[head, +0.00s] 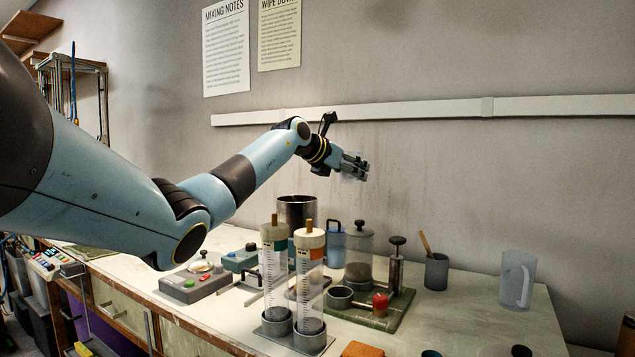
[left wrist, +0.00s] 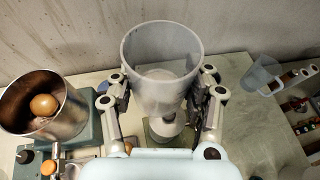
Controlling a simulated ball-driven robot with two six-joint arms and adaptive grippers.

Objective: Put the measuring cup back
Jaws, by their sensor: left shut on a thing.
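My left gripper (head: 356,168) is raised above the back of the bench, in front of the wall. It is shut on a clear, colourless cup, which I take to be the measuring cup (head: 352,178). In the left wrist view the cup (left wrist: 162,50) sits between both fingers (left wrist: 162,95), its open rim towards the camera; no handle or marks can be made out. Its inside looks empty. A frosted jug with a handle (head: 517,280) stands at the bench's right end. My right gripper is not in view.
A grey cup with a wooden stick (head: 436,272) is further right. The bench (head: 465,315) has bare room at the right.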

